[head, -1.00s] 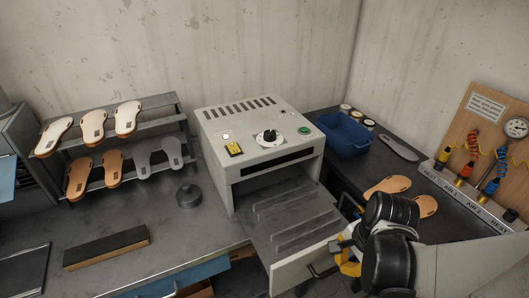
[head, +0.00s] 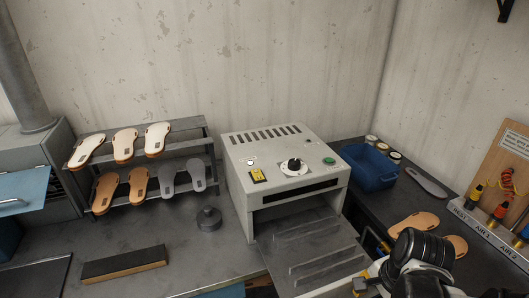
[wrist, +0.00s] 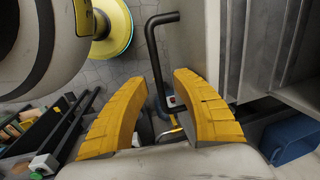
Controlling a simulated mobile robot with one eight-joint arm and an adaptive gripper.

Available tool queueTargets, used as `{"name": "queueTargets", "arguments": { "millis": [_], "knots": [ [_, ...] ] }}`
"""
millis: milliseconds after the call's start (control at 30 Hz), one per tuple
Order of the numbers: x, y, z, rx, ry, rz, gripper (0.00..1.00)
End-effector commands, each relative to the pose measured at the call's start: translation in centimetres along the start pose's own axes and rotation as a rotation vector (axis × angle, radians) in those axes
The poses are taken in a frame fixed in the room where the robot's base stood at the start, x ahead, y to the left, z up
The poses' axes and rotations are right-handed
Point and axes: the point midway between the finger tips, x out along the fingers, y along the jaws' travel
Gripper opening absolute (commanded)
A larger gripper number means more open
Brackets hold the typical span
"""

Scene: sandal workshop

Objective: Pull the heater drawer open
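The pale heater (head: 240,160) stands on the bench with a dial on top. Its drawer (head: 326,254) is out toward me, with the grey ridged tray showing; its front is cut off by the lower edge of the head view. In the wrist view the black bar handle (wrist: 152,55) stands off the drawer's pale front panel (wrist: 190,50). My gripper (wrist: 157,80) has its two yellow fingers apart, with the lower handle bar in line with the gap. I cannot tell whether they touch it. In the head view my gripper is mostly cut off.
A blue bin (head: 370,168) and loose soles (head: 412,224) lie on the right bench, close to my arm. A sandal rack (head: 165,172), a round grey weight (head: 208,220) and a dark block (head: 124,265) are on the left bench. Floor shows beyond the handle.

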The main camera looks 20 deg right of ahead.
Motion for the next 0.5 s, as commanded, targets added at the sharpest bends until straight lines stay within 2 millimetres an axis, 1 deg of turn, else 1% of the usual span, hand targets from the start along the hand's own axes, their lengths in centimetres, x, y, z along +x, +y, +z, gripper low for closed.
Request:
{"name": "queueTargets", "arguments": {
  "millis": [167,500],
  "knots": [
    [-2.1,0.1,0.1,0.000,0.000,0.000,0.32],
    [-7.4,0.1,0.1,0.001,0.000,0.000,0.32]
  ]
}}
